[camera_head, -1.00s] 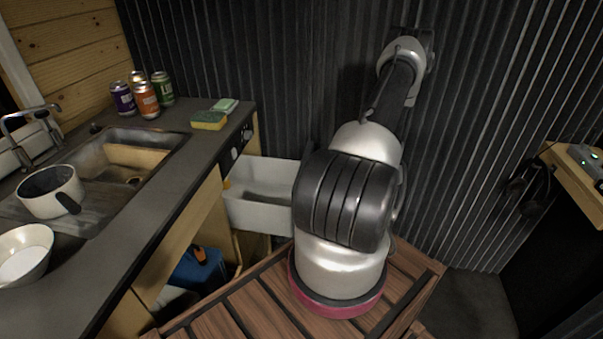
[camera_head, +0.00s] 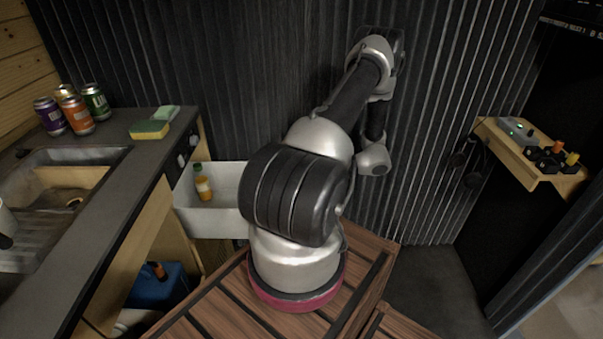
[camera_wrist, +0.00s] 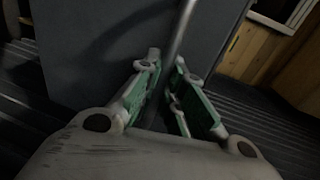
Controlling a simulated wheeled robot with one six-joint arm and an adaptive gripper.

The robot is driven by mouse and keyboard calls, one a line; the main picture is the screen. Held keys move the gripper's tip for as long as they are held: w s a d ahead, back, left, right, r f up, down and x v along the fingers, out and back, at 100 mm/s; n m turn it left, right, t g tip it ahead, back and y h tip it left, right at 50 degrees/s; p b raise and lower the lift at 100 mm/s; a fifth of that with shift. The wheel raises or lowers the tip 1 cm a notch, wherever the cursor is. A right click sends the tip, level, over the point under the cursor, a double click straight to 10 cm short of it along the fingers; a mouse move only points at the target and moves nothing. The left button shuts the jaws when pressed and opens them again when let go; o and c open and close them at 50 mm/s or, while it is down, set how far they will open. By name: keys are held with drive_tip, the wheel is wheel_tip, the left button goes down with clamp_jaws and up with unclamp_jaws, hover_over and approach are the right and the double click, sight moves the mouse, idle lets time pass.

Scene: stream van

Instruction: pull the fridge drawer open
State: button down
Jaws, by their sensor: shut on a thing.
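The fridge drawer (camera_head: 208,222) is a white open-topped box standing out from the counter's end in the head view. A bottle with an orange label (camera_head: 204,188) and a green-topped item (camera_head: 198,169) show inside; my arm hides its right part. In the wrist view a dark grey panel (camera_wrist: 95,50), apparently the drawer front, fills the upper middle. A thin metal handle bar (camera_wrist: 182,28) runs down it between the green-padded fingers of my gripper (camera_wrist: 167,62). My gripper is shut on this handle. The head view does not show the fingers.
The counter (camera_head: 112,190) with its sink (camera_head: 75,160), several cans (camera_head: 78,115) and a sponge (camera_head: 149,129) is at left. A blue box (camera_head: 155,288) sits beneath. A wooden shelf (camera_head: 540,178) is at right. Bare floor (camera_head: 435,285) shows at lower right.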

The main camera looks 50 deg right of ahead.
idle(0.3)
drive_tip(key=c, duration=1.8)
unclamp_jaws()
drive_tip(key=shift+d, duration=0.1)
drive_tip(key=v, duration=1.2)
